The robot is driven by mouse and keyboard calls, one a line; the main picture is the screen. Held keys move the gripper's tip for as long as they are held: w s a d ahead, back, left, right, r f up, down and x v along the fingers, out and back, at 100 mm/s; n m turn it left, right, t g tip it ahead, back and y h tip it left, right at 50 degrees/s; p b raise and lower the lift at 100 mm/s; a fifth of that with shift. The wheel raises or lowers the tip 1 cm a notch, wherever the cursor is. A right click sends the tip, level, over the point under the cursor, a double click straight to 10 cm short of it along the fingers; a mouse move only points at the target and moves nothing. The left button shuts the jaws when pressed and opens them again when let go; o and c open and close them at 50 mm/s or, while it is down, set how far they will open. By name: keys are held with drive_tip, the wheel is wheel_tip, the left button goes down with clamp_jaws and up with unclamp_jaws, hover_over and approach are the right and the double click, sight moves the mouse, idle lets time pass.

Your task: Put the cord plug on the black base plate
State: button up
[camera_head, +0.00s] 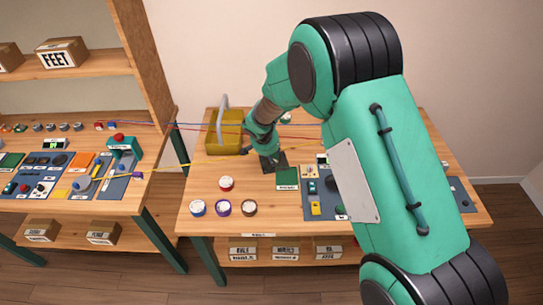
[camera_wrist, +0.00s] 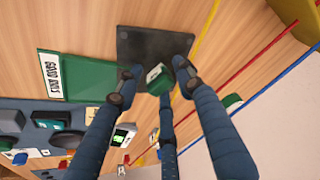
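The black base plate (camera_wrist: 135,45) lies on the wooden table, beside a green labelled mat (camera_wrist: 80,75); the plate also shows in the head view (camera_head: 281,167). A small green block with a white labelled face (camera_wrist: 157,77), seemingly the cord plug, is at the plate's near edge in the wrist view. My gripper (camera_wrist: 157,80) has its dark blue fingers on both sides of this block, with narrow gaps, and looks open. A third finger hides part of the block, so I cannot tell whether it rests on the plate. In the head view my gripper (camera_head: 270,160) is low at the plate.
A second table (camera_head: 90,207) stands left.

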drive_tip(key=shift+r, duration=0.15)
drive_tip(key=p+v, duration=0.2)
drive_tip(key=v, duration=1)
idle(0.6)
drive_tip(key=s+d+r+n, duration=0.1)
drive_tip(key=s+d+r, duration=0.7)
drive_tip(key=r, duration=0.3)
drive_tip(key=s+d+r+n, duration=0.1)
drive_tip(key=s+d+r, duration=0.75)
drive_tip(key=r, duration=0.35)
drive_tip(key=s+d+r+n+y, duration=0.1)
drive_tip(key=s+d+r, duration=0.1)
drive_tip(key=s, duration=0.9)
drive_tip(key=s+d+r+n+t, duration=0.1)
drive_tip(key=s+d+r, duration=0.2)
drive_tip(key=s, duration=0.9)
drive_tip(key=shift+d+n+t+y, duration=0.2)
drive_tip(key=shift+n+t+y, duration=0.1)
drive_tip(key=shift+n+y, duration=0.1)
